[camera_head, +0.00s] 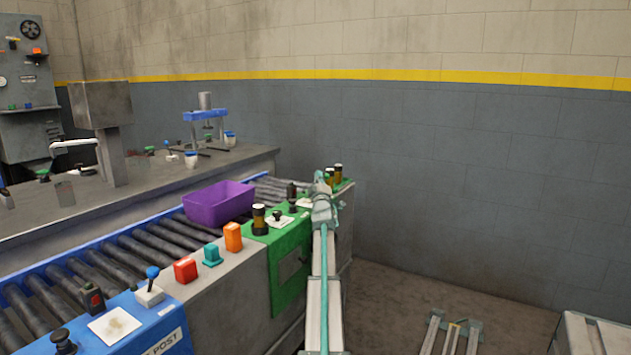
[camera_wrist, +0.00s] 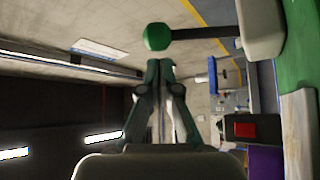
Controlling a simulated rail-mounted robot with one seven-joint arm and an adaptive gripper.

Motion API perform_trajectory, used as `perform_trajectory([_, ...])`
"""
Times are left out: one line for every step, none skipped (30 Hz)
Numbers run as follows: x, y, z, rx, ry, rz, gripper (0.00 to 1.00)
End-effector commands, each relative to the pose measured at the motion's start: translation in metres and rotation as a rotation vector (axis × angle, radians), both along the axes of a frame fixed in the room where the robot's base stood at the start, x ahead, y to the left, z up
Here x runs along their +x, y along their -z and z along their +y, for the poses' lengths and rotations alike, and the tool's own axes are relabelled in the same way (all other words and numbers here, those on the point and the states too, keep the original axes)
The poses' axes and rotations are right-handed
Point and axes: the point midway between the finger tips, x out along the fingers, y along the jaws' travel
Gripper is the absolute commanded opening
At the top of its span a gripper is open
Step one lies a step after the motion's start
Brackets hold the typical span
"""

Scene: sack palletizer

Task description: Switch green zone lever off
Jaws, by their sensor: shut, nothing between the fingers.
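The green zone is the green section (camera_head: 288,262) of the console beside the roller conveyor. In the wrist view, the lever has a round green knob (camera_wrist: 157,37) on a dark shaft (camera_wrist: 200,34) rising from a pale base (camera_wrist: 261,28). My gripper (camera_wrist: 160,66) is shut and empty, its fingertips close to the knob. I cannot tell whether they touch it. In the head view my gripper (camera_head: 321,182) is over the far right part of the green section. The lever is hidden there or too small to make out.
A dark switch with a red face (camera_wrist: 243,128) stands near the lever in the wrist view. A purple bin (camera_head: 219,202) sits on the rollers. A blue-knobbed lever (camera_head: 152,273) stands at the near left.

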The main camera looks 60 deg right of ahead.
Motion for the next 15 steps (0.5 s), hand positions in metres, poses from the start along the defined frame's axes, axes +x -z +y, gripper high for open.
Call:
perform_trajectory([0.002, 0.000, 0.002, -0.001, -0.001, 0.000, 0.00])
perform_trajectory([0.003, -0.001, 0.004, -0.001, -0.002, -0.001, 0.00])
perform_trajectory([0.004, -0.002, 0.006, -0.001, -0.003, -0.001, 0.00])
perform_trajectory([0.006, -0.003, 0.009, -0.001, -0.003, -0.001, 0.00])
perform_trajectory([0.007, -0.004, 0.011, -0.001, -0.003, -0.001, 0.00])
perform_trajectory([0.010, -0.006, 0.015, -0.001, -0.004, -0.001, 0.00])
perform_trajectory([0.012, -0.007, 0.018, -0.001, -0.004, -0.002, 0.00])
perform_trajectory([0.014, -0.009, 0.021, -0.001, -0.005, -0.002, 0.00])
perform_trajectory([0.018, -0.012, 0.027, -0.002, -0.005, -0.002, 0.00])
perform_trajectory([0.015, -0.013, 0.032, 0.001, -0.004, -0.001, 0.00])
perform_trajectory([0.010, -0.011, 0.038, 0.002, -0.004, 0.000, 0.00])
perform_trajectory([0.005, -0.006, 0.045, 0.002, -0.004, 0.000, 0.00])
perform_trajectory([0.002, -0.003, 0.050, 0.002, -0.004, 0.000, 0.00])
perform_trajectory([-0.001, 0.001, 0.055, 0.002, -0.004, 0.002, 0.00])
perform_trajectory([-0.004, 0.005, 0.061, 0.001, -0.003, 0.001, 0.00])
